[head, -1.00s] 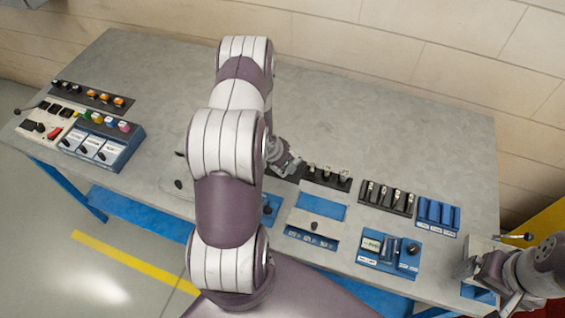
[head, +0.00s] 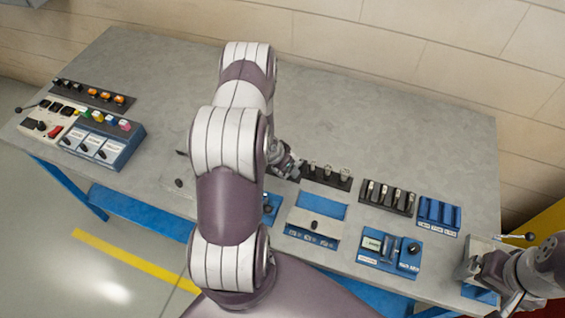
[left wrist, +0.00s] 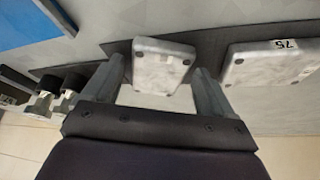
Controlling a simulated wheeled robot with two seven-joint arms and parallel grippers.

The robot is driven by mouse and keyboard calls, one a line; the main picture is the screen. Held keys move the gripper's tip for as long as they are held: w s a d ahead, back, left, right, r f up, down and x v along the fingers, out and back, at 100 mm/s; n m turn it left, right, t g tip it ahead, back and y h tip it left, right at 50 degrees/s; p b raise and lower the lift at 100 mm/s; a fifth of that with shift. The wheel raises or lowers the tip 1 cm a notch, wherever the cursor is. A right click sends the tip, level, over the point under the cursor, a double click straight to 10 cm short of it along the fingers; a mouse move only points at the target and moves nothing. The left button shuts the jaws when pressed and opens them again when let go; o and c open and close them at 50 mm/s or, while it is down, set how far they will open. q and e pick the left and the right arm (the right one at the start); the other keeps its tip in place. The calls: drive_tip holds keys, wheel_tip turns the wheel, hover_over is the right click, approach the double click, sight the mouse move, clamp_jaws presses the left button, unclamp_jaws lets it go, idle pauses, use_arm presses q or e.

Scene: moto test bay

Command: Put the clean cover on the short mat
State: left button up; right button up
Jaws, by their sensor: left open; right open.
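In the left wrist view, a pale grey mottled cover (left wrist: 163,62) with dots at its corners lies between my left gripper's two fingers. The fingers stand apart on either side of it; I cannot tell whether they touch it. A second pale cover (left wrist: 270,64), marked 75, lies to its right. Dark mats (left wrist: 208,47) show under and around the covers. I cannot tell which cover is the clean one or which mat is the short one. In the head view my left gripper (head: 288,168) is low over the bench, partly hidden by my arm. My right gripper (head: 490,284) is open at the bench's right end.
The grey bench (head: 390,120) has wide free room at the back. A blue-and-white panel (head: 314,226), a blue meter box (head: 388,252), a black rack (head: 388,197) and a blue rack (head: 438,214) stand at the front right. Switch boxes (head: 105,140) stand at the left.

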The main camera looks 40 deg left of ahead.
use_arm(q)
drive_tip(key=shift+r, duration=0.3)
drive_tip(key=shift+s+r, duration=0.15)
drive_tip(key=shift+r, duration=0.2)
drive_tip(key=s+d+r+g+y+p, duration=0.1)
drive_tip(key=d+r, duration=0.1)
drive_tip(key=r, duration=0.7)
drive_tip(key=s+d+r+y+p, duration=0.1)
drive_tip(key=s+d+r, duration=0.1)
drive_tip(key=r, duration=0.6)
drive_tip(key=s+d+r+g+b, duration=0.1)
drive_tip(key=s+d+r, duration=0.1)
drive_tip(key=s+d, duration=0.2)
drive_tip(key=s+d+r+g+h+b, duration=0.1)
drive_tip(key=s+d+r+b, duration=0.1)
drive_tip(key=d, duration=0.8)
drive_tip(key=shift+s+r+n+h, duration=0.35)
drive_tip(key=shift+s+r, duration=0.35)
drive_tip(key=shift+s, duration=0.55)
